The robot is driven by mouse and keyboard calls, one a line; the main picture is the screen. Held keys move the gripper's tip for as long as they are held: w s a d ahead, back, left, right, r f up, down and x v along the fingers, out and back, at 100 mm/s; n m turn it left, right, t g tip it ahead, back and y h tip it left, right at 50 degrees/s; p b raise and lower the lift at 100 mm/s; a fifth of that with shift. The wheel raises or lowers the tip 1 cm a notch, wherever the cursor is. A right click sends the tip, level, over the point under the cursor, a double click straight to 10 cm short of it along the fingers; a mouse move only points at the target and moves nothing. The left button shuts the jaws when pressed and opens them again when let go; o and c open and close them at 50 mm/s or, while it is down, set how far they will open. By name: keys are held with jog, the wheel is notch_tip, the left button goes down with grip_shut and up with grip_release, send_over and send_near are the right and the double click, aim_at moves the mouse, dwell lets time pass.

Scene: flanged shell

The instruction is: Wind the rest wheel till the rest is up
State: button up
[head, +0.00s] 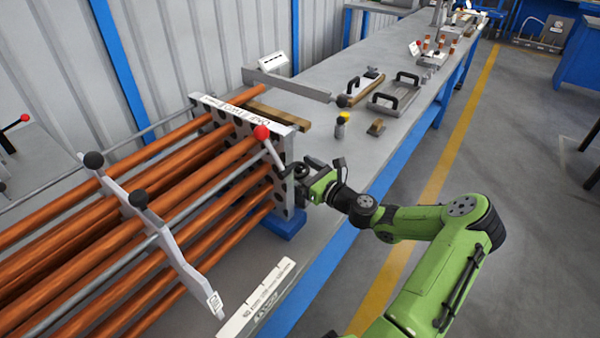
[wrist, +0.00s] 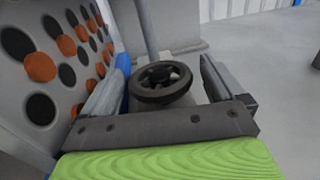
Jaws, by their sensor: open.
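The dark rest wheel (wrist: 162,84), a round handwheel with spokes, sits on a grey mount in the middle of the wrist view. In the head view the wheel (head: 301,171) is small and partly hidden by my gripper, just right of the tube plate. My gripper (wrist: 162,62) is open, with one finger on each side of the wheel and a visible gap at the right. I cannot tell whether the left finger touches it. In the head view my gripper (head: 312,179) is at the plate's right side. I cannot make out the rest itself or its height.
The perforated tube plate (head: 288,185) stands close left of my gripper, with copper tubes (head: 95,215) running left. A red-knobbed lever (head: 262,133) rises near it. A knobbed bar (head: 165,235) crosses the tubes. Handled blocks (head: 395,97) lie farther along the bench.

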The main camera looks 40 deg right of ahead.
jog(key=c, duration=1)
jog(key=shift+a+r+m+h+p, duration=0.15)
jog(key=shift+m+h+p, duration=0.35)
jog(key=shift+h+p, duration=0.25)
jog(key=shift+c, duration=0.2)
jog(key=shift+m+h, duration=0.3)
jog(key=shift+h, duration=0.15)
jog(key=o, duration=1)
jog(key=shift+o, duration=0.2)
jog(key=s+d+p, duration=0.1)
jog(key=s+p, duration=0.1)
jog(key=s, duration=1.3)
jog(key=shift+s+p, duration=0.4)
